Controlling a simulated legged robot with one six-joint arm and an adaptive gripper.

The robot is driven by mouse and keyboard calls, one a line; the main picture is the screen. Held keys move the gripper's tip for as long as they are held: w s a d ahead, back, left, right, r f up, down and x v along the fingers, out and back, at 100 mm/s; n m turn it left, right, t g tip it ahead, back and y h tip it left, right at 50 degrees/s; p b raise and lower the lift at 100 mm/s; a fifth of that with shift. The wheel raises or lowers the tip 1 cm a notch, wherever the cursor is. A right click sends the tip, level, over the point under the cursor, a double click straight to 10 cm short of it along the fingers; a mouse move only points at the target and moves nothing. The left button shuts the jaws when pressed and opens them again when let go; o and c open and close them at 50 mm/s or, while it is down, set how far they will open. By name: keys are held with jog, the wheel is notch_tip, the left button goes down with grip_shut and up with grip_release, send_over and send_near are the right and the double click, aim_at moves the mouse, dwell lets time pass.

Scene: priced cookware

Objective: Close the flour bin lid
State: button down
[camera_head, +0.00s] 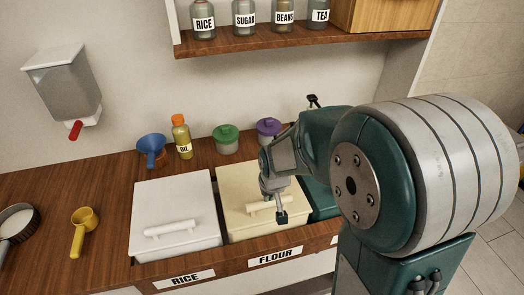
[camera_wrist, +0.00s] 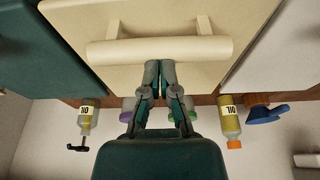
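The flour bin lid (camera_head: 247,190) is cream with a pale bar handle (camera_head: 258,207). It lies flat over the middle bin, above the FLOUR label (camera_head: 275,257). My gripper (camera_head: 282,218) is over the lid at the right part of the handle. In the wrist view, the lid (camera_wrist: 75,17) and its handle (camera_wrist: 105,50) fill the upper middle. My gripper's fingertips (camera_wrist: 160,65) are together there and overlap the handle's edge. Nothing shows between them. I cannot tell whether they touch the handle. The arm hides part of the lid's right side.
A white rice bin lid (camera_head: 172,205) lies to the left, and a dark green lid (camera_head: 319,198) to the right. Behind stand a blue funnel (camera_head: 151,148), an oil bottle (camera_head: 181,138) and lidded jars (camera_head: 226,140). A shelf (camera_head: 300,40) hangs above.

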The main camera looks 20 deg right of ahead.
jog(key=shift+s+f, duration=0.3)
jog(key=shift+f, duration=0.2)
jog(key=shift+w+r, duration=0.2)
jog(key=shift+r, duration=0.55)
jog(key=shift+w+r, duration=0.15)
jog(key=shift+r, duration=0.55)
jog(key=shift+w+r, duration=0.2)
jog(key=shift+r, duration=0.55)
jog(key=s+r, duration=0.5)
jog(key=r, duration=0.2)
jog(key=shift+s+r, duration=0.4)
jog(key=shift+r, duration=0.1)
